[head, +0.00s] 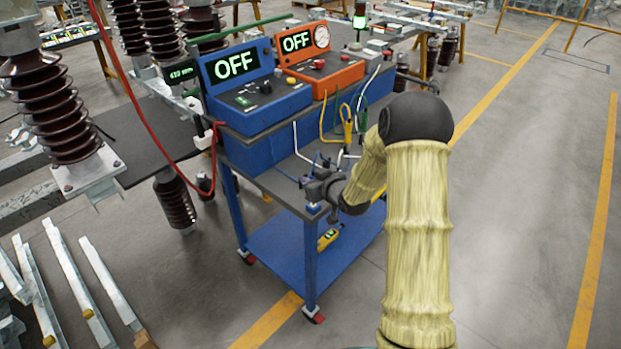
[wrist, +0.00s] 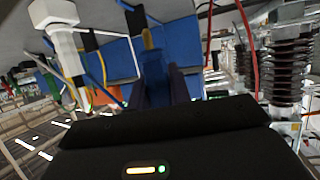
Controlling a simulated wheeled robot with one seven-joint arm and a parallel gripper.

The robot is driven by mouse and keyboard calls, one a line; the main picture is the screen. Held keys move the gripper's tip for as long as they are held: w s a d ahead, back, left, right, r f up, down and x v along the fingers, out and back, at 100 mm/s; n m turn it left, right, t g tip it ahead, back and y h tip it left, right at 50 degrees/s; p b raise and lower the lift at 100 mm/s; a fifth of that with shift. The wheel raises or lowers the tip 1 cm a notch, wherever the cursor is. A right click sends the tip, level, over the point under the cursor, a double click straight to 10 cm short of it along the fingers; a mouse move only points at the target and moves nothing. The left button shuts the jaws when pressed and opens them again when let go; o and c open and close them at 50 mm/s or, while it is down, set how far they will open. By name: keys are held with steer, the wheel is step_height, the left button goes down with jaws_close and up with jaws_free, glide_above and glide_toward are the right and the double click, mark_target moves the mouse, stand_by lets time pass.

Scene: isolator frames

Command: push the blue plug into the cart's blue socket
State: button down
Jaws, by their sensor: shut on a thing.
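My gripper (head: 318,192) is at the front corner of the blue cart (head: 309,262), low over its grey shelf, below the two instrument boxes. In the wrist view, its dark fingers (wrist: 156,88) are shut on the blue plug (wrist: 154,64), which shows between them. In the head view the plug is mostly hidden by the gripper, and a thin blue cable runs to the gripper from the left. I cannot make out the cart's blue socket for certain in either view, nor whether the plug touches it.
A blue box (head: 261,104) and an orange box (head: 336,74), both reading OFF, stand on the cart's top. Yellow and green leads (head: 347,120) hang beside my arm. A red cable (head: 150,130) and brown insulators (head: 48,110) stand left. The floor at right is clear.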

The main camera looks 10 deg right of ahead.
steer(key=shift+f+b, duration=0.85)
steer(key=shift+f, duration=0.5)
steer(key=shift+f+b, duration=1.45)
stand_by(1.2)
steer(key=c, duration=1.2)
jaws_free()
steer(key=shift+s+r, duration=0.1)
steer(key=v, duration=1.7)
